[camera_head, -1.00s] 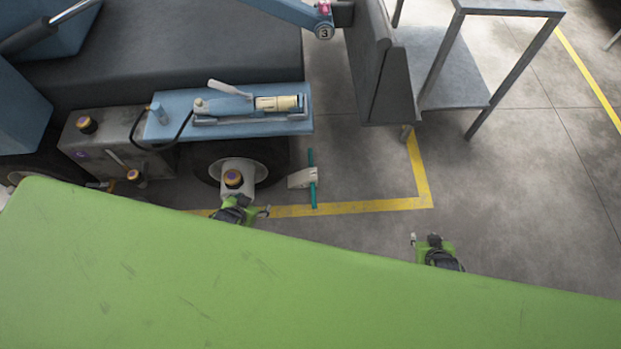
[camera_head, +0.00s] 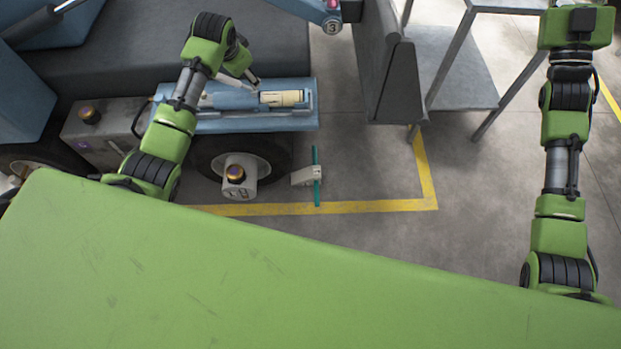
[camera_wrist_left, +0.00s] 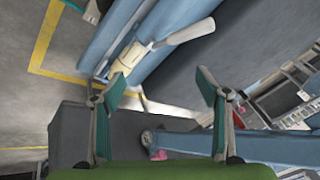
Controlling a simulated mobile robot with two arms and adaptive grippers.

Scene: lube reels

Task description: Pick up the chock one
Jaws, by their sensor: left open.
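The chock, a pale wedge (camera_head: 305,177) with an upright teal bar, stands on the floor right of the cart's wheel. A pale and teal piece at the top edge of the left wrist view looks like it, partly cut off. My left gripper (camera_head: 254,80) is above the blue tray, up and left of the chock and apart from it. In the left wrist view its two teal-padded fingers (camera_wrist_left: 161,90) are spread wide with nothing between them. My right arm reaches up the right side, and its fingers do not show.
The blue tray (camera_head: 225,122) holds a pale cylinder (camera_head: 283,98) and a lever. A grey metal stand (camera_head: 455,85) is at the upper right. Floor inside the yellow line (camera_head: 350,207) is clear right of the chock.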

